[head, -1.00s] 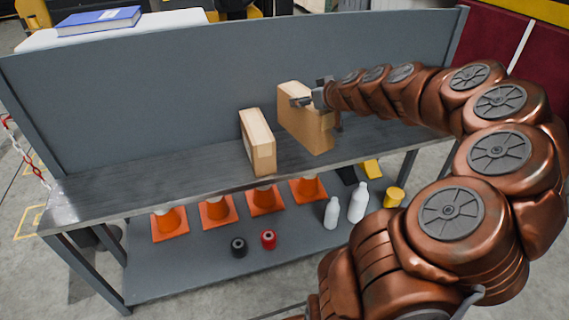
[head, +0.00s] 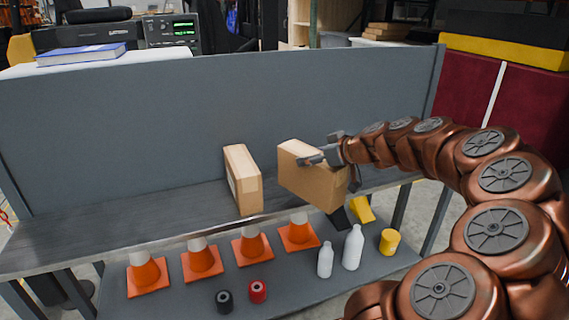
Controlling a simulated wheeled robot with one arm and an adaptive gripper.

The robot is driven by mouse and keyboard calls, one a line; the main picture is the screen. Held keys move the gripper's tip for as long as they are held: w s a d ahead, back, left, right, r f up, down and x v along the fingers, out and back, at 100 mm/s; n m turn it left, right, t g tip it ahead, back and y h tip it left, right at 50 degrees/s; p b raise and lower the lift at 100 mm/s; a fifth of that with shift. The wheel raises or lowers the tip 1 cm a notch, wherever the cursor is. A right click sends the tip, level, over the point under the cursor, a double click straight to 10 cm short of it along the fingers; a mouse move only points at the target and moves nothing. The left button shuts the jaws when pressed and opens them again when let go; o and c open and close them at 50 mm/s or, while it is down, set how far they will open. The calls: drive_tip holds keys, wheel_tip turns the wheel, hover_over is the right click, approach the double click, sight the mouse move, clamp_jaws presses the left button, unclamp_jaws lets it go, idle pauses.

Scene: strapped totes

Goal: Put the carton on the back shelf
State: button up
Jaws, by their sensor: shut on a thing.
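A tan carton (head: 312,184) is held by my gripper (head: 332,170) at the right end of the grey bench. My gripper is shut on it from the right, with one finger across its top. The carton's lower edge covers part of the bench's front edge; I cannot tell whether it touches the bench. A second tan carton (head: 243,180) stands upright on the bench top (head: 130,215), just left of the held one, with a gap between them. A tall grey panel (head: 150,130) rises behind the bench top.
A lower shelf (head: 200,300) holds several orange cones (head: 253,247), a black roll (head: 224,301), a red roll (head: 257,291), white bottles (head: 353,248) and a yellow can (head: 389,242). Behind the panel are a blue book (head: 80,54) and electronic equipment (head: 172,34). The bench top's left part is clear.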

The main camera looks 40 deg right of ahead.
drive_tip(key=w, duration=0.4)
drive_tip(key=w+d, duration=0.1)
drive_tip(key=w, duration=0.3)
drive_tip(key=w+d+f+b, duration=0.1)
drive_tip(key=w, duration=0.3)
drive_tip(key=shift+w+d, duration=0.25)
drive_tip(key=shift+w, duration=0.15)
drive_tip(key=shift+f+b, duration=0.55)
drive_tip(key=shift+f, duration=1.4)
drive_tip(key=o, duration=1.8)
drive_tip(key=p, duration=0.2)
approach(294, 140)
drive_tip(key=f, duration=0.1)
drive_tip(key=w+f, duration=0.1)
drive_tip(key=f, duration=0.1)
drive_tip(key=w+f, duration=0.1)
drive_tip(key=shift+w+d+f, duration=0.2)
drive_tip(key=shift+d+f, duration=0.05)
drive_tip(key=shift+f, duration=0.1)
drive_tip(key=shift+s+r, duration=0.2)
drive_tip(key=shift+s, duration=0.45)
